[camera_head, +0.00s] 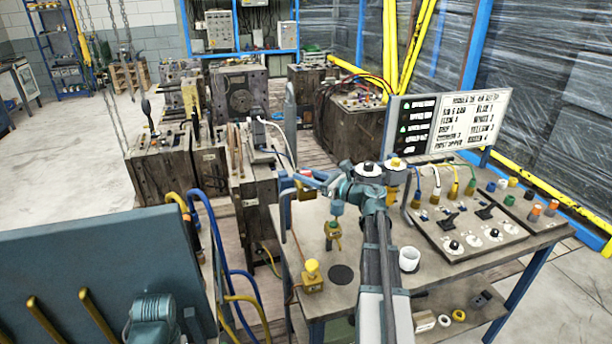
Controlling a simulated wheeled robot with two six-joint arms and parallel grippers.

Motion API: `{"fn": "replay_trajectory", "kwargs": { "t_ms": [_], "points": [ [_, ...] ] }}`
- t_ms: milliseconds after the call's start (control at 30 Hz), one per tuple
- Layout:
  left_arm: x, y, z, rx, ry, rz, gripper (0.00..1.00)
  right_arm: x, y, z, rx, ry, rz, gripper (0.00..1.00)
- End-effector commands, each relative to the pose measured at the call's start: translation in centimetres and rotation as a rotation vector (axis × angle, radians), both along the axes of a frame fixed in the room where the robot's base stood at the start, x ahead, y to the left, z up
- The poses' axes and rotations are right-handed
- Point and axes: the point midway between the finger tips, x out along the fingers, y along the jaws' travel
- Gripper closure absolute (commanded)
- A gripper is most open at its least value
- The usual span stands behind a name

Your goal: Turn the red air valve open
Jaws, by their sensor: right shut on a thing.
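My right gripper (304,180) reaches left from my arm above the back left corner of the workbench. Its jaws are shut on a small red part, which looks like the red air valve (307,191). The fingers cover much of this part, and I cannot tell which way its handle is turned. A brass fitting with a green and teal top (333,236) stands on the bench below the gripper, apart from it.
A switch panel (465,225) and a sign board (466,124) are at right. Blue and yellow hoses (215,240) hang left.

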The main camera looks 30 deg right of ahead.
Motion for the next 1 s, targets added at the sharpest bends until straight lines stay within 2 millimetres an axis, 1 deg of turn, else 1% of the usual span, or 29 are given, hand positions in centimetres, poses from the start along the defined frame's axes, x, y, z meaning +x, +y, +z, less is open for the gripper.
{"fn": "replay_trajectory", "kwargs": {
  "t_ms": [267, 300, 367, 400, 467, 767, 867, 1000],
  "points": [
    [0.0, 0.0, 0.0, 0.0, 0.0, 0.0, 1.0, 0.0, 0.0, 0.0, 0.0, -0.001, -0.001, 1.0],
    [0.0, 0.0, 0.0, 0.0, 0.0, 0.0, 1.0, 0.0, 0.0, 0.0, 0.0, -0.001, -0.001, 0.55],
    [0.0, 0.0, 0.0, 0.0, 0.0, 0.0, 1.0, 0.1, 0.0, 0.0, 0.0, -0.001, -0.001, 0.44],
    [0.0, 0.0, 0.0, 0.0, 0.0, 0.0, 1.0, 0.1, 0.0, 0.0, 0.0, -0.001, -0.001, 0.37],
    [0.0, 0.0, 0.0, 0.0, 0.0, 0.0, 1.0, 0.0, 0.0, 0.0, 0.0, -0.001, -0.001, 0.27],
    [0.0, 0.0, 0.0, 0.0, 0.0, 0.0, 1.0, -0.1, 0.0, 0.0, 0.0, 0.0, -0.001, 0.27],
    [0.0, 0.0, 0.0, 0.0, 0.0, 0.0, 1.0, -0.8, -0.3, 0.0, 0.0, 0.0, -0.002, 0.27],
    [0.0, 0.0, 0.0, 0.0, 0.0, 0.0, 1.0, -3.1, -1.3, 0.0, 0.0, 0.0, -0.004, 0.27]
  ]
}}
